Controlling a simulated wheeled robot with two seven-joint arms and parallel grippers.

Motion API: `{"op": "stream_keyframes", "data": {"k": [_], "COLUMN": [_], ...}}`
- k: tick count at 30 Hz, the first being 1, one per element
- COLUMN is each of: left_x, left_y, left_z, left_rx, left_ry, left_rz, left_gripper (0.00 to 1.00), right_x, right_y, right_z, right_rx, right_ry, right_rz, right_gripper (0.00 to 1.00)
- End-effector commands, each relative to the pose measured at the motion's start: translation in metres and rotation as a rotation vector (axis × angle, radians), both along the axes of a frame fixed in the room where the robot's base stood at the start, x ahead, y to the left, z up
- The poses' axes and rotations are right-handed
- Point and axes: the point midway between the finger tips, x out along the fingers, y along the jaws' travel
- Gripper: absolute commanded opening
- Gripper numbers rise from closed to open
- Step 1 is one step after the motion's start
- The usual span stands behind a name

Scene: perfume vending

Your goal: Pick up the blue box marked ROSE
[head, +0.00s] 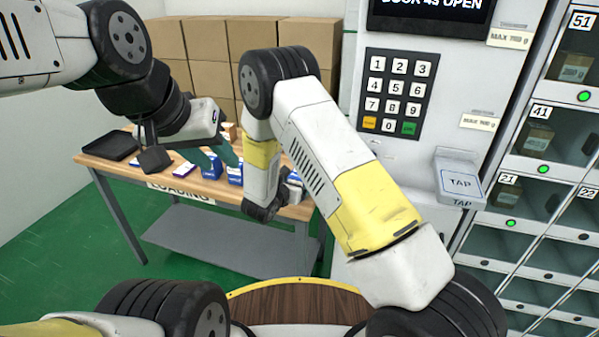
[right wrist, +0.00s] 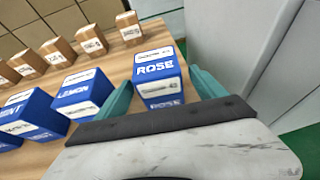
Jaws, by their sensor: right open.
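The blue box marked ROSE (right wrist: 156,72) stands upright on the wooden table, with a white label on its top. My right gripper (right wrist: 160,84) is open, with its teal fingers on either side of the near part of the box. I cannot tell whether they touch it. In the head view my right forearm largely hides this gripper and the box. My left gripper (head: 216,158) hangs over the table with its teal fingers apart and nothing seen between them.
Several brown boxes (right wrist: 90,40) form a row behind. A black tray (head: 108,146) lies at the table's left. The vending machine's keypad (head: 396,92) is right.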

Motion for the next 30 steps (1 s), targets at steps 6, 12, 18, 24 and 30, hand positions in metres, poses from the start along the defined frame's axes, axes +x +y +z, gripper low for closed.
{"op": "stream_keyframes", "data": {"k": [6, 12, 18, 24, 30], "left_x": [0.000, 0.000, 0.000, 0.000, 0.000], "left_y": [0.000, 0.000, 0.000, 0.000, 0.000], "left_z": [0.000, 0.000, 0.000, 0.000, 0.000], "left_rx": [0.000, 0.000, 0.000, 0.000, 0.000], "left_ry": [0.000, 0.000, 0.000, 0.000, 0.000], "left_rz": [0.000, 0.000, 0.000, 0.000, 0.000], "left_gripper": [0.36, 0.36, 0.36, 0.36, 0.36], "right_x": [0.021, 0.022, 0.022, 0.022, 0.022], "right_y": [-0.009, -0.009, -0.009, -0.009, -0.009], "right_z": [-0.009, -0.009, -0.009, -0.009, -0.009], "right_rx": [0.000, 0.000, 0.000, 0.001, 0.000], "right_ry": [0.000, 0.000, 0.000, 0.001, 0.000], "right_rz": [-0.002, -0.001, -0.001, -0.001, -0.001], "right_gripper": [0.80, 0.80, 0.49, 0.09, 0.09]}}
